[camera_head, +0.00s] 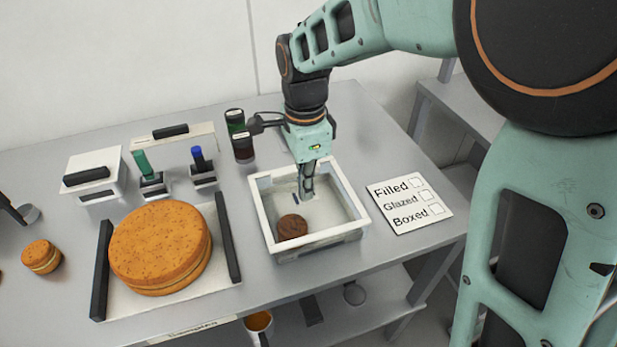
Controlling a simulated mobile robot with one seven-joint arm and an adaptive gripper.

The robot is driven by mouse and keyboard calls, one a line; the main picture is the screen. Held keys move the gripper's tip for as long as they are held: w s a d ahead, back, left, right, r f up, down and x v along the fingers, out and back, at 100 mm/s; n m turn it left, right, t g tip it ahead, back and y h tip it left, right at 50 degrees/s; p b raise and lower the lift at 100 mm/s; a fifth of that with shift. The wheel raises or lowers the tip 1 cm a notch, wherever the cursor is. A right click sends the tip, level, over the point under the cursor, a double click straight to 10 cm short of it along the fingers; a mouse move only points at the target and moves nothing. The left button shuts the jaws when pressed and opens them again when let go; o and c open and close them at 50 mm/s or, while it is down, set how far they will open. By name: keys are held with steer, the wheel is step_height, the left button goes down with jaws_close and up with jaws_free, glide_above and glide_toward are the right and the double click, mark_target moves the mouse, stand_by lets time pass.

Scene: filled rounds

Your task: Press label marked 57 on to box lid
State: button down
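A square box with a white rim (263,217) and grey walls stands on the table in the middle. A small dark brown round piece (292,227) lies inside it near its front left corner. My gripper (305,194) points down inside the box outline, behind and right of the brown piece and apart from it. Its fingers are small and seen edge-on, so I cannot tell whether they are open or hold something. I cannot make out a label marked 57 or a separate lid for this box.
A large orange-brown round cake (160,247) lies on a tray with black handles at left. A small filled round (41,256), a white container (95,177), stamp-like tools and dark jars stand around it. A checklist card (409,203) lies right of the box.

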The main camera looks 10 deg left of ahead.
step_height(320, 180, up, 8)
steer(key=p, duration=0.6)
stand_by(0.6)
stand_by(0.3)
